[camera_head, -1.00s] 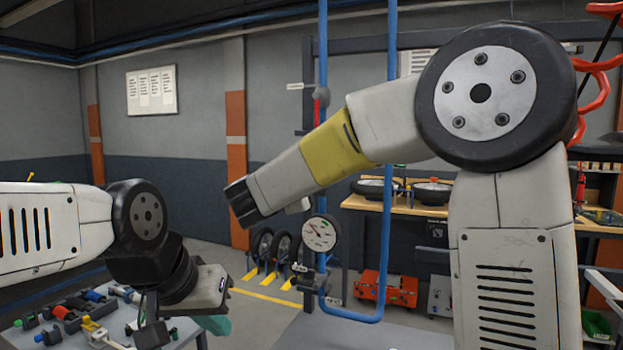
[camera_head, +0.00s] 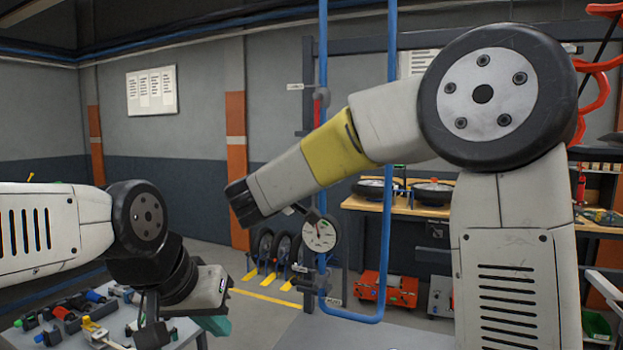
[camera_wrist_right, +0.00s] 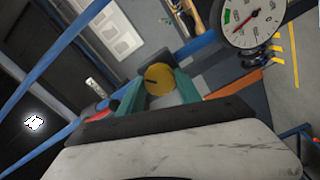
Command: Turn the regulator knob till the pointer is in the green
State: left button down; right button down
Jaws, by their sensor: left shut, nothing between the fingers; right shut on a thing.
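The yellow regulator knob (camera_wrist_right: 158,77) with a dark mark sits between the green fingers of my right gripper (camera_wrist_right: 160,88) in the right wrist view. That gripper is shut on it. In the head view my right forearm hides the knob and most of the gripper. The round white pressure gauge (camera_head: 319,234) hangs on the blue pipe, and its pointer stands roughly upright there. In the wrist view the gauge (camera_wrist_right: 262,27) is cut by the top edge; its red pointer lies apart from the green patch at left. My left gripper (camera_head: 212,325) is shut and empty at lower left.
A grey table (camera_head: 70,329) with several small fittings is at lower left, under my left arm. Blue pipes (camera_head: 389,150) stand behind my right arm. A wooden workbench (camera_head: 412,208) and a red box (camera_head: 385,289) are farther back.

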jog(key=shift+f, duration=0.1)
dwell(0.4)
jog(key=c, duration=0.8)
grip_release()
jog(key=shift+c, duration=0.2)
jog(key=v, duration=0.8)
jog(key=shift+w, duration=0.1)
